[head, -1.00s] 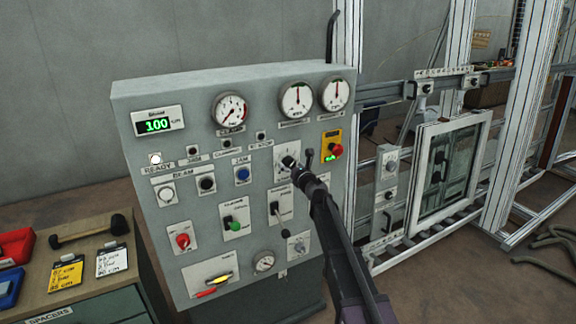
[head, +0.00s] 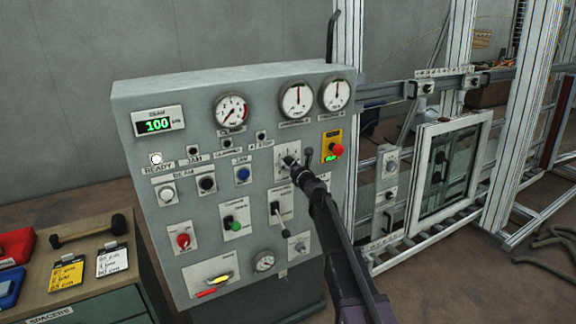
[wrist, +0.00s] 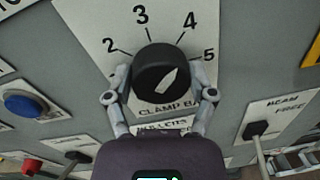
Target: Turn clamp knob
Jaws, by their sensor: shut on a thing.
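The clamp knob (wrist: 155,72) is round and black with a white pointer, on a white plate (wrist: 95,22) with visible marks 2 to 5. Its pointer is angled up and right, toward the 4 to 5 side. The label below is partly covered. My gripper (wrist: 163,82) is shut on the knob, with one finger on each side of it. In the head view, my gripper (head: 297,171) reaches the knob (head: 289,162) on the grey panel's right half and hides part of it.
A blue button (wrist: 24,104) is left of the knob, and a lever switch (wrist: 258,130) is at lower right. In the head view, a red emergency button (head: 336,149) is close on the right. Gauges (head: 297,99) sit above. A white window frame (head: 450,168) stands farther right.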

